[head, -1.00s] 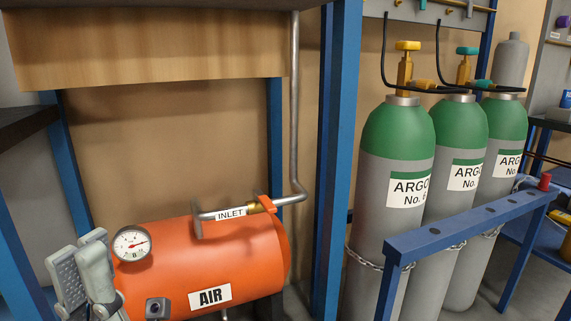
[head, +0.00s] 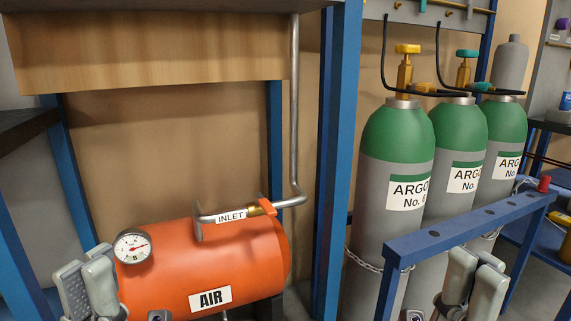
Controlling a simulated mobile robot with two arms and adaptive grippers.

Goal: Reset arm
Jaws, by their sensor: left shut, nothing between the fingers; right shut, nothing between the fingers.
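My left gripper (head: 86,280) is at the lower left, in front of the left end of the orange air tank (head: 250,262). Its grey fingers point up, are shut and hold nothing. My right gripper (head: 474,276) is at the lower right, in front of the blue rail (head: 455,236) and the gas cylinders. Its grey fingers also point up, shut and empty. Whether either gripper touches anything behind it cannot be told from this view.
A pressure gauge (head: 132,246) sits on the tank close to my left gripper. Several chained argon cylinders (head: 385,235) stand behind the rail. A blue post (head: 337,160) rises between tank and cylinders. A steel inlet pipe (head: 294,110) runs down to the tank.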

